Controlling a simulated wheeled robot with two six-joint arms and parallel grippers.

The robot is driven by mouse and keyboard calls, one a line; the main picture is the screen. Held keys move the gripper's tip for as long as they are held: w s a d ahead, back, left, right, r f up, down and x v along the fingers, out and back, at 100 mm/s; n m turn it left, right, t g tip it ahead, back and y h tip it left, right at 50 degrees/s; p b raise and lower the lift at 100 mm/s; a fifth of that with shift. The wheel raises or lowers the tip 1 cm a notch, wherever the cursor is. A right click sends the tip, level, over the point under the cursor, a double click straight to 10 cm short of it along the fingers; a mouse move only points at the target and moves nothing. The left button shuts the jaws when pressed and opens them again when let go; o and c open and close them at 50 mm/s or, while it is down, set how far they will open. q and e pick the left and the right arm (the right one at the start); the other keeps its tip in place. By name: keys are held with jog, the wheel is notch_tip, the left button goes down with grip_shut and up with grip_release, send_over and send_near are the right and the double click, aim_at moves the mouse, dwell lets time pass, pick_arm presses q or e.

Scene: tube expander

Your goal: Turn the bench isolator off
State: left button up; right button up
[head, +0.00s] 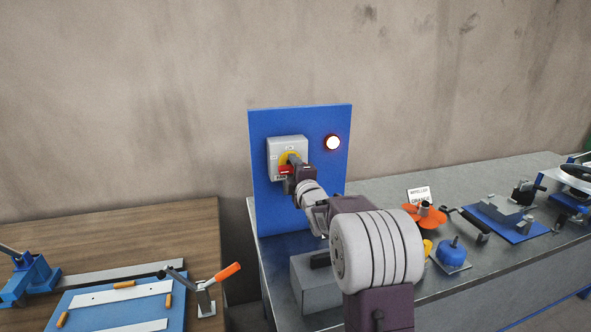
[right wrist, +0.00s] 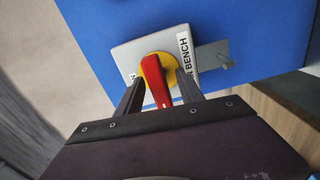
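The bench isolator (head: 273,146) is a light grey box on an upright blue panel, with a yellow disc and a red handle (head: 285,170). A round red-rimmed lamp (head: 333,142) to its right glows brightly. My right gripper (head: 292,172) is at the front of the isolator and covers part of the handle. In the right wrist view, the red handle (right wrist: 157,80) lies between the two dark fingers of my right gripper (right wrist: 160,88). The fingers stand apart, with what look like small gaps beside the handle. My left gripper is not in view.
The blue panel (head: 262,215) stands on a grey bench (head: 380,175) before a bare wall. A grey block (head: 312,285), an orange impeller (head: 424,215) and a blue part (head: 453,252) are on this bench. A wooden table (head: 150,225) with clamps is at the left.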

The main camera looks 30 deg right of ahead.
jog(key=o, duration=1)
jog(key=shift+o, duration=0.2)
jog(key=shift+s+a+b, duration=0.1)
jog(key=shift+s+b, duration=0.25)
jog(key=shift+b, duration=0.05)
jog(key=b+v, duration=0.2)
jog(key=v, duration=0.4)
jog(key=shift+b, duration=0.35)
jog(key=shift+s, duration=0.15)
